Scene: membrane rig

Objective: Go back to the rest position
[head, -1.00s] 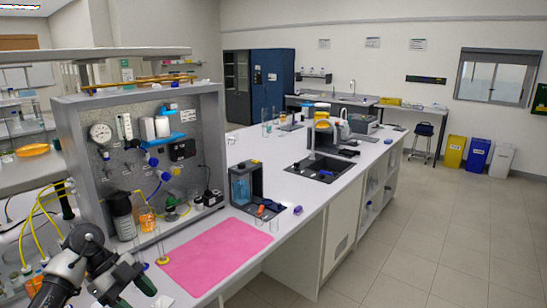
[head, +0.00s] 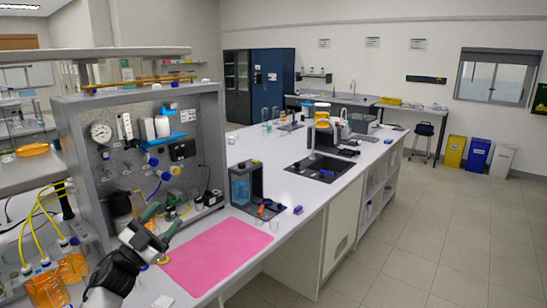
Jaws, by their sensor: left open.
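My left gripper (head: 162,222) is in front of the lower part of the membrane rig (head: 75,155). It is open, with green-tipped fingers spread and nothing seen between them. The arm rises from the bottom left and hides part of the dark bottle and the glassware at the rig's foot. My right gripper is out of view.
A pink mat (head: 215,255) lies bare on the bench right of the gripper. Orange bottles (head: 70,262) with yellow tubes stand at the lower left. A dark open box (head: 245,185) and a purple item (head: 298,210) sit beyond the mat.

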